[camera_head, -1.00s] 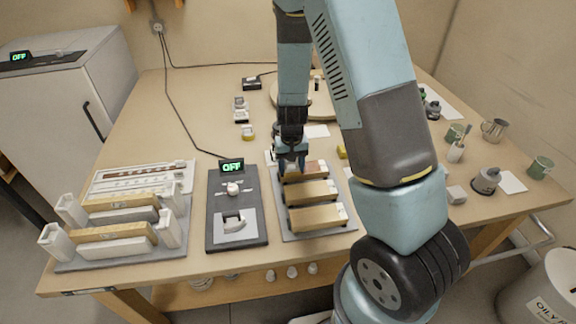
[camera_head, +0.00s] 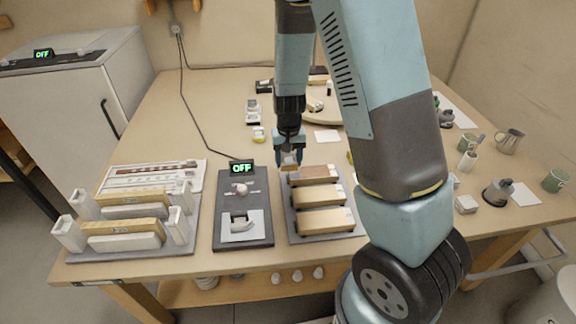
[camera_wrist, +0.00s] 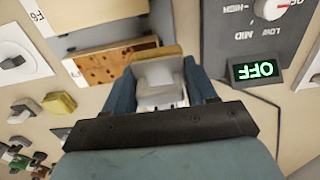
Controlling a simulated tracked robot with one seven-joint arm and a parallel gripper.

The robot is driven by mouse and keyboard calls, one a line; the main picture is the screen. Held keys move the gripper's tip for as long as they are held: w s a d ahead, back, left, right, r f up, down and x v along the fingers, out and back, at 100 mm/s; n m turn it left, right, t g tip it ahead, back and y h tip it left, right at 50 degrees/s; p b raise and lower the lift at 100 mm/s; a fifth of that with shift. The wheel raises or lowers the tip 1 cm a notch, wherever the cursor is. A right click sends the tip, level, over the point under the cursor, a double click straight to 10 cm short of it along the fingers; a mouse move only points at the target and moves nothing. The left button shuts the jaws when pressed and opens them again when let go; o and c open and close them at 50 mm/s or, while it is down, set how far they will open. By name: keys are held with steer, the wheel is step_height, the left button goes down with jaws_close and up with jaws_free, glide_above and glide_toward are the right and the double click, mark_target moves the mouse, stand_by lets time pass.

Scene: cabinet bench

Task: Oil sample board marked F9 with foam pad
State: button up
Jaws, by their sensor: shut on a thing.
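My gripper (camera_head: 289,160) is shut on a pale grey-white holder with a tan pad (camera_wrist: 157,52), probably the foam pad. It is just beyond the far end of the right-hand grey tray (camera_head: 290,225), close to the farthest board. Three sample boards lie on that tray: a reddish-brown far board (camera_head: 313,175), a tan middle board (camera_head: 318,195) and a tan near board (camera_head: 325,221). The far board also shows in the wrist view (camera_wrist: 108,66), with knots in its wood. A white label (camera_wrist: 36,16) beside the neighbouring board starts with F; its digit could be 6 or 9.
A dark panel (camera_head: 229,205) with an OFF display (camera_head: 242,167) and a dial stands left of the boards. A grey rack tray (camera_head: 150,250) with white holders is farther left. Mugs and cups (camera_head: 509,141) stand at right. The table's back left is clear.

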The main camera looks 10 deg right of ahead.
steer(key=shift+r, duration=1.6)
steer(key=shift+s, duration=0.1)
